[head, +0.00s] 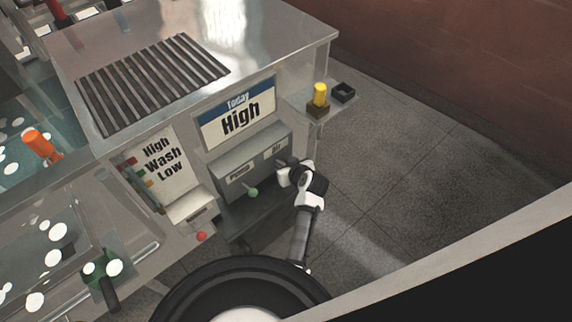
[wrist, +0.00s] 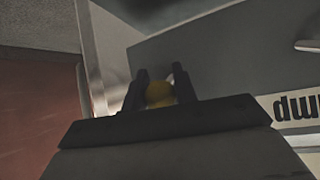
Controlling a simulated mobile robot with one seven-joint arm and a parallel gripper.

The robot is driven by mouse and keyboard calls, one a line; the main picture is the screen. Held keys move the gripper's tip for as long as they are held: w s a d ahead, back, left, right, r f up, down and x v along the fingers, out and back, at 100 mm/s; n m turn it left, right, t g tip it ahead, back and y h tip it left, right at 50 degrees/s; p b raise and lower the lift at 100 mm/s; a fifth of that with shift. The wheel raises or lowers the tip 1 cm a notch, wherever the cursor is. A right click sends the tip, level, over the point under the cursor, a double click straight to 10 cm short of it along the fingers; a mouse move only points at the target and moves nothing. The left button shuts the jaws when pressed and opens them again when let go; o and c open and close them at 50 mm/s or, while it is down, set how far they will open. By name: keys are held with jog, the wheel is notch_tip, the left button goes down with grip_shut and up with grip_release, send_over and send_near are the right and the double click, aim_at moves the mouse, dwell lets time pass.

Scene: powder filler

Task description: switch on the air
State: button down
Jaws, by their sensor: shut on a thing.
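The grey switch box (head: 232,163) sits on the machine's front below the "Today High" sign. It carries a label reading "Pump" (head: 239,173) and, to its right, a smaller label that looks like "Air" (head: 277,148). A lever with a green knob (head: 253,192) stands out below the Pump label. My gripper (head: 282,168) is at the box's right end, below the Air label, and hides the switch there. In the wrist view my gripper (wrist: 160,88) has its two dark fingers shut on a yellow knob (wrist: 159,94). The Pump label (wrist: 297,104) shows upside down at the right.
A red button (head: 201,236) is at the lower left of the box. A yellow-topped post (head: 320,94) and a small black tray (head: 343,92) stand at the machine's right corner. The grey floor (head: 410,140) to the right is clear.

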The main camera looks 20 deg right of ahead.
jog(key=c, duration=1.1)
grip_release()
jog(key=shift+s, duration=0.1)
jog(key=b+v, duration=0.2)
jog(key=v, duration=1.1)
jog(key=shift+s+r, duration=0.25)
jog(key=shift+r, duration=0.05)
